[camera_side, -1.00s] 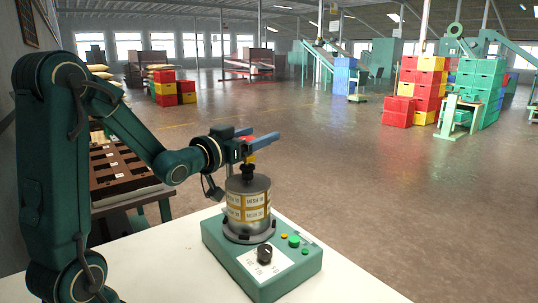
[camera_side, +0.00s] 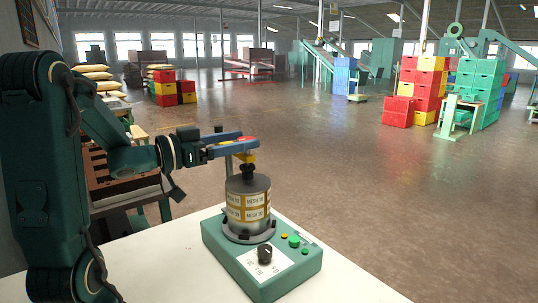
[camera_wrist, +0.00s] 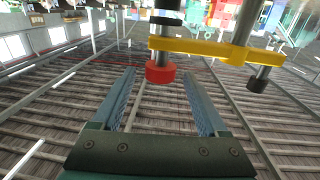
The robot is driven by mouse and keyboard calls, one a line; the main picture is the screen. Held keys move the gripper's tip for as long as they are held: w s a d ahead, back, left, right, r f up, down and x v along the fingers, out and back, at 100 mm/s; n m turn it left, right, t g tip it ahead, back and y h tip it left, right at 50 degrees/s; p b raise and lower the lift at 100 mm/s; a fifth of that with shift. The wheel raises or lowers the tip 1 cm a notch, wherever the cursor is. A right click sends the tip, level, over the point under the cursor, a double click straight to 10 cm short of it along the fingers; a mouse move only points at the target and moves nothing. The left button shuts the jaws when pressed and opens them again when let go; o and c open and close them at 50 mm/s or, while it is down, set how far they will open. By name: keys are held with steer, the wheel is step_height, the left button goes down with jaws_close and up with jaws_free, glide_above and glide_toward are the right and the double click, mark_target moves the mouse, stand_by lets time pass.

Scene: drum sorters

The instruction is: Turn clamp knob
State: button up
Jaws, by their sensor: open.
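The clamp's red knob (camera_side: 246,139) sits on top of a yellow bar (camera_side: 247,158) above the sieve stack (camera_side: 248,205). In the wrist view the red knob (camera_wrist: 160,72) lies ahead, between the lines of the two fingers and near their tips. The yellow bar (camera_wrist: 215,50) and dark posts adjoin it. My gripper (camera_side: 250,139) is level with the knob in the side view, its blue fingers reaching right toward it. My gripper (camera_wrist: 159,75) is open in the wrist view, with nothing held. Whether a finger touches the knob I cannot tell.
The stack stands upright on a green shaker base (camera_side: 275,273) with a black dial (camera_side: 264,254) and coloured buttons. The white table (camera_side: 190,270) is clear around it. A rack (camera_side: 115,180) stands behind my arm. Stacked crates (camera_side: 420,85) are far off.

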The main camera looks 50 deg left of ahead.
mark_target(239, 140)
step_height(239, 140, up, 18)
steer(key=shift+w+f+m, duration=0.2)
steer(key=shift+f+m, duration=0.05)
steer(key=shift+m, duration=0.15)
stand_by(0.3)
